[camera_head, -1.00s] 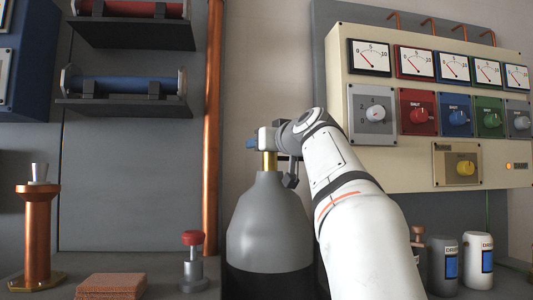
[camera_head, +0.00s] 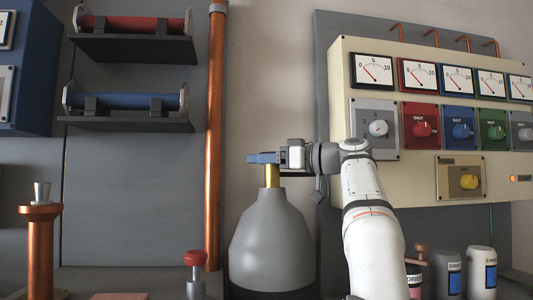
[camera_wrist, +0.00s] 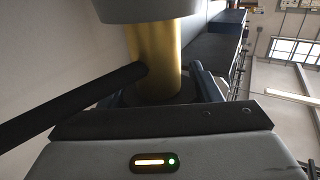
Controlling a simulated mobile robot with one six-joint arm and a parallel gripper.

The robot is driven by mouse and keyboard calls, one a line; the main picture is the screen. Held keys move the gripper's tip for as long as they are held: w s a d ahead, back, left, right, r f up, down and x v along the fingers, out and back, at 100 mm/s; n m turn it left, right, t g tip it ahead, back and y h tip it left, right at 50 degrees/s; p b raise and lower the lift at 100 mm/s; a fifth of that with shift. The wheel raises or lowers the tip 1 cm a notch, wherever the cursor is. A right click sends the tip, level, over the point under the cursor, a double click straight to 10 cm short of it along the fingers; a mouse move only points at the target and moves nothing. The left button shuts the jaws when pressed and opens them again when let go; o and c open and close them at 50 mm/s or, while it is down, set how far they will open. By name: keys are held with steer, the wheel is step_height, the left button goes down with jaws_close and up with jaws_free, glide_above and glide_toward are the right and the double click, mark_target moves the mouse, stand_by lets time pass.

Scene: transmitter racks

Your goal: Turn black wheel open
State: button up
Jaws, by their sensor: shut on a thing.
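A gas cylinder (camera_head: 271,245) with grey shoulders stands upright below the middle of the head view. A brass valve neck (camera_head: 272,176) rises from its top and also shows in the wrist view (camera_wrist: 157,55). My gripper (camera_head: 262,158), with blue fingers, is level across the top of this neck, coming from the right. In the wrist view a dark round part, apparently the black wheel (camera_wrist: 150,97), sits at the end of the neck between the blue fingers (camera_wrist: 207,85). My gripper is shut on it. Most of the wheel is hidden by the fingers and the gripper body.
A black bar (camera_wrist: 70,105) runs left from the neck in the wrist view. A copper pipe (camera_head: 215,140) stands left of the cylinder. The cream meter panel (camera_head: 400,170) is behind my arm on the right. A red-topped post (camera_head: 195,260) and grey canisters (camera_head: 481,270) flank the cylinder.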

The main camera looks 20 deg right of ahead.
steer(key=shift+n+g+y, duration=0.4)
steer(key=shift+g, duration=0.1)
steer(key=o, duration=1)
steer(key=shift+s, duration=0.1)
steer(key=p+v, duration=0.1)
steer(key=v, duration=0.6)
steer(key=shift+s+d+p, duration=0.25)
steer(key=shift+p, duration=0.15)
